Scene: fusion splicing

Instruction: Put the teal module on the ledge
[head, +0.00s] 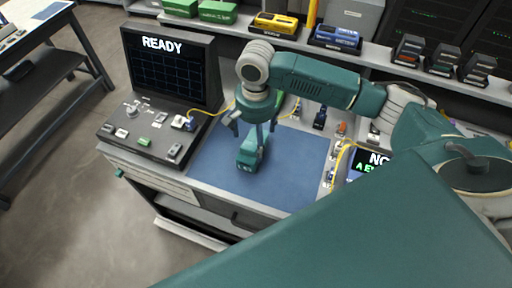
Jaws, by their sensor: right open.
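The teal module (246,166) stands on the blue mat (300,165), near its middle. My right gripper (254,134) comes down from above, its fingers open close over the module. I cannot tell whether the fingers touch it, and the gripper hides part of its top. A grey ledge (376,56) runs along the back of the bench and carries several other devices. My left gripper is not in view.
A splicer console (165,100) reading "READY" stands left of the mat, with a yellow fibre leading off it. Green (217,12), yellow (276,24) and blue (336,38) units occupy the ledge. A second screen (372,162) is at the right, partly hidden by my arm.

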